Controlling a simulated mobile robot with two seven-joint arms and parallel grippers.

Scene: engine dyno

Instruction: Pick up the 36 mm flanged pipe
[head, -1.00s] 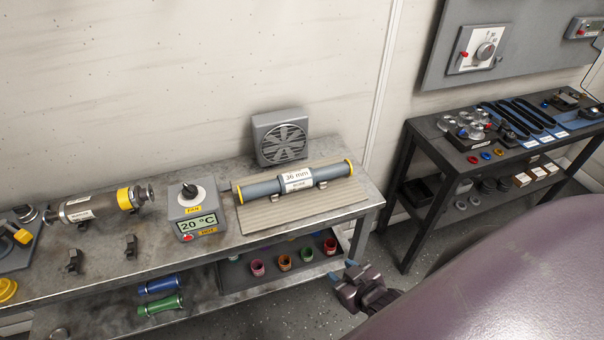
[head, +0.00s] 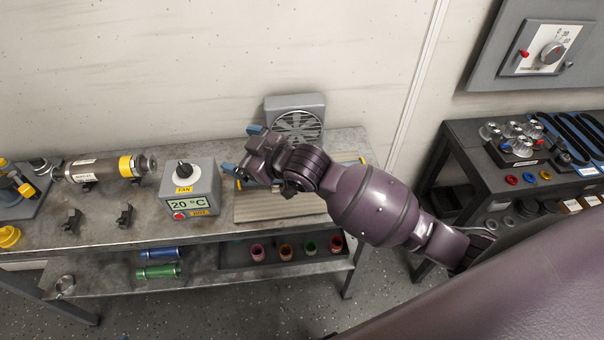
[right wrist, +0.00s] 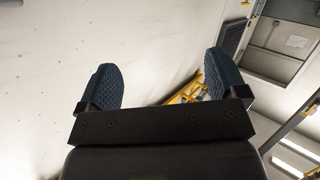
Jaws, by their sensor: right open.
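The 36 mm flanged pipe (head: 239,184) lies on a ribbed mat (head: 282,207) on the bench. It is mostly hidden behind my right arm in the head view; small parts of its yellow-ringed ends show. My right gripper (head: 241,150) is over the bench around the pipe's left end in the picture, open, with its blue fingertips pointing left. In the right wrist view its two fingers (right wrist: 160,80) are wide apart with nothing between them but wall and a blurred yellow thing behind. The pipe does not show there. My left gripper is not in view.
A grey fan (head: 297,105) stands behind the mat. A temperature box (head: 190,186) reading 20 °C stands just left of it. A cylinder with a yellow band (head: 105,168) lies farther left. Coloured rings (head: 285,251) and blue and green pipes (head: 158,271) sit on the lower shelf.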

